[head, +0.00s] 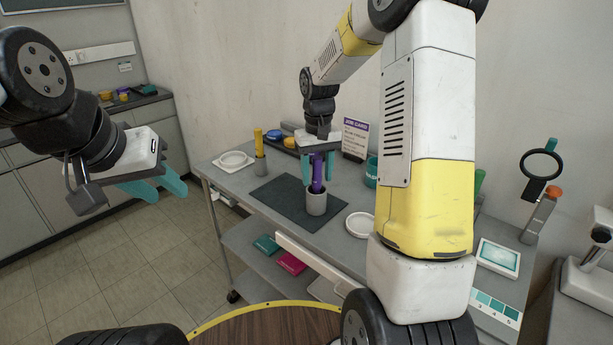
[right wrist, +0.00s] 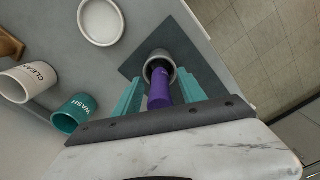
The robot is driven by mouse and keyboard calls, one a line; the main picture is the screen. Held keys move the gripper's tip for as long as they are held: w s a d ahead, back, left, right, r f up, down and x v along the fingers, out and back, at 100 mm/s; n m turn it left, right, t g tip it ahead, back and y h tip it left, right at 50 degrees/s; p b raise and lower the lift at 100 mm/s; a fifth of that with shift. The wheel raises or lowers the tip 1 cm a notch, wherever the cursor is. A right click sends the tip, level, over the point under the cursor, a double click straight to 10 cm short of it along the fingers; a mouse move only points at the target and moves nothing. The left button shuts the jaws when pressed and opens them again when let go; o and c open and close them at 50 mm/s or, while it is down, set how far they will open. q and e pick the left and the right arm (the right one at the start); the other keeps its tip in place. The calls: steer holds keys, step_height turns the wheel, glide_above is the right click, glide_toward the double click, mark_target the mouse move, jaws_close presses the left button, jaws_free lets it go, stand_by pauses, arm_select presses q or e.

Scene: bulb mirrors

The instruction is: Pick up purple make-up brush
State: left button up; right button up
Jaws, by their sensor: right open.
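The purple make-up brush (head: 316,172) stands in a small grey cup (head: 316,203) on a dark mat (head: 281,207) on the table. It also shows in the right wrist view (right wrist: 159,90), with its lower end inside the grey cup (right wrist: 158,62). My right gripper (head: 318,170) is above the cup. Its teal fingers are open, one on each side of the brush; I cannot tell whether they touch it. My left gripper (head: 162,190) is open and empty, out in the air left of the table.
A yellow item stands in another grey cup (head: 261,166). White dishes (head: 233,160) lie at the left and at the right (head: 360,225) of the mat. A cup marked WASH (right wrist: 75,114) and one marked CLEAN (right wrist: 26,81) are nearby. A sign (head: 355,138) stands behind.

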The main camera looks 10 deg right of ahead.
steer(key=shift+f, duration=0.25)
jaws_close()
